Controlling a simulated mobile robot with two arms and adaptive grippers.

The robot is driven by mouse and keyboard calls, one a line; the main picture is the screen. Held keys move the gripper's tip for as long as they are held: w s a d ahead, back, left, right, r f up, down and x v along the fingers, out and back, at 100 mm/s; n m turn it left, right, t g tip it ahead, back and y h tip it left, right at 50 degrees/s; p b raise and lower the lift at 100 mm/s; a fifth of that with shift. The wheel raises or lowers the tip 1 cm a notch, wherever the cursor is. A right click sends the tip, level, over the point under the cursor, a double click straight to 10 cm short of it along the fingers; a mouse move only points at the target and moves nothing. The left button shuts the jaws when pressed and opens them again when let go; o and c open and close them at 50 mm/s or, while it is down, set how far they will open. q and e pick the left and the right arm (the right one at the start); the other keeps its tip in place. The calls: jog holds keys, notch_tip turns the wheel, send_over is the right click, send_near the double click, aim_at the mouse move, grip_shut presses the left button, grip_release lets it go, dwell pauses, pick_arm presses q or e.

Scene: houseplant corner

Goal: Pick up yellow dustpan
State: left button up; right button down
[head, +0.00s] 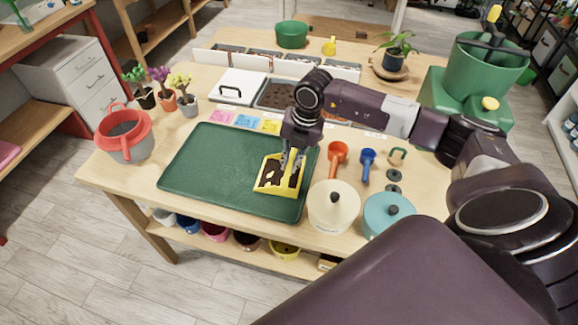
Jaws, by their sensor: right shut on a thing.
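The yellow dustpan (266,186) is at the right part of the dark green tray (209,170), with dark soil-like matter in it. My right gripper (291,160) points down over its back edge and is shut on it. I cannot tell whether the dustpan touches the tray or is just above it. The gripper hides part of the dustpan's back side. My left gripper is not in view.
An orange scoop (337,155) and a blue scoop (367,161) lie right of the tray. A cream lidded pot (333,210) and a teal lidded pot (387,215) stand at the front. A red-rimmed pot (125,138) stands left. The tray's left part is clear.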

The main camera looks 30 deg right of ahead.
notch_tip(320, 180, up, 20)
jog(key=b, duration=0.3)
jog(key=shift+b, duration=0.3)
jog(key=c, duration=2.7)
grip_release()
jog(key=shift+f, duration=0.1)
grip_shut()
